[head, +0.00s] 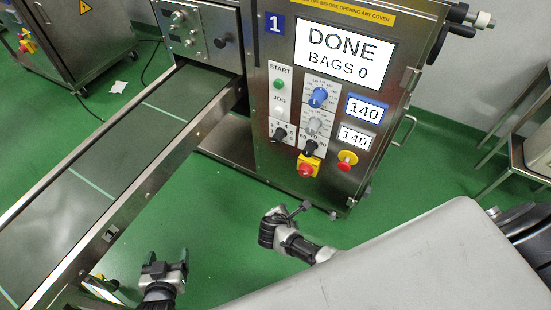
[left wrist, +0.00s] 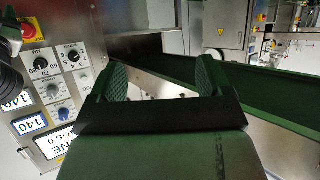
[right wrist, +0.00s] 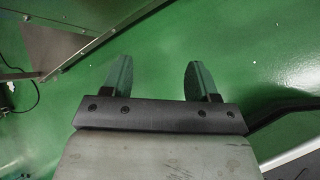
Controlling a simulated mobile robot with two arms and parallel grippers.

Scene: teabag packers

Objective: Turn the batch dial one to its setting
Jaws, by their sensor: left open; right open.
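Machine 1 has an upright steel panel (head: 340,20). On it is a blue dial (head: 319,97) with a ring of numbers, a grey dial (head: 314,124) below it, then a black knob (head: 310,148). The left wrist view shows the blue dial (left wrist: 62,113) upside down at left. My left gripper (head: 167,256) is open and empty, low beside the conveyor and well apart from the panel. My right gripper (head: 280,214) is low in front of the panel; its open, empty jaws (right wrist: 158,75) show over floor.
A blue-framed display (head: 364,110) and a white-framed display (head: 354,138) both read 140. The screen (head: 344,54) reads DONE, BAGS 0. A red stop button (head: 307,167) sits low on the panel. A conveyor (head: 100,185) runs along the left. Green floor lies open before the panel.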

